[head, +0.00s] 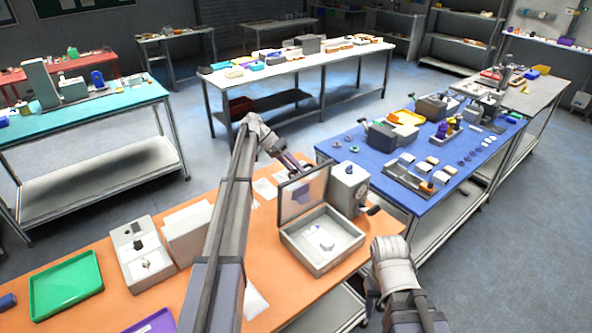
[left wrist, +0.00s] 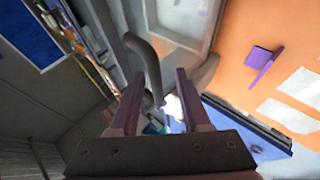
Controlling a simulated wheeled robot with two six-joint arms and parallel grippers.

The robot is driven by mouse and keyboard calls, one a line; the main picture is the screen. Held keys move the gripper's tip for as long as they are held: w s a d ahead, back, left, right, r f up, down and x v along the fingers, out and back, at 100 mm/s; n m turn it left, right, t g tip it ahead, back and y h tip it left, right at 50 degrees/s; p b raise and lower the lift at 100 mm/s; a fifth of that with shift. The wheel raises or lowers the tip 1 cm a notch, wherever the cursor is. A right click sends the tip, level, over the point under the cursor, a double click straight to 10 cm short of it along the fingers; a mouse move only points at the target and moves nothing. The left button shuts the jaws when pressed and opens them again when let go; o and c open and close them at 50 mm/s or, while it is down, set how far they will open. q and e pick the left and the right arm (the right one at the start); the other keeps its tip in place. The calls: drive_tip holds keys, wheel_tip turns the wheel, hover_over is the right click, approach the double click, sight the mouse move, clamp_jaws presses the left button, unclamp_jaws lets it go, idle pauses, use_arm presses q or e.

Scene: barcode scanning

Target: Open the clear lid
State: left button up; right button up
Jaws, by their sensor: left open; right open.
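A grey box (head: 290,245) with a pale interior sits on the orange table, with small pale pieces inside it. Its clear lid (head: 317,192), framed in grey, stands raised at the box's back edge. A dark bluish shape shows at the lid's pane. My left gripper (head: 303,166) is behind the lid's top edge, its tips partly hidden. In the left wrist view my left gripper (left wrist: 158,85) is open, with two purple fingers apart. A curved grey bar (left wrist: 150,65) shows between and beyond the fingers; I cannot tell whether they touch it. My right arm is at lower right, its fingers not visible.
A grey device with a dial (head: 348,188) stands right beside the box. White boxes (head: 188,238) and a green tray (head: 66,285) are to the left on the orange table (head: 210,315). A blue table (head: 350,150) with several items stands behind right.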

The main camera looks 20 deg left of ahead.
use_arm(q)
drive_tip(key=p+v, duration=0.5)
drive_tip(key=v, duration=0.3)
drive_tip(key=shift+f, duration=0.15)
idle(0.4)
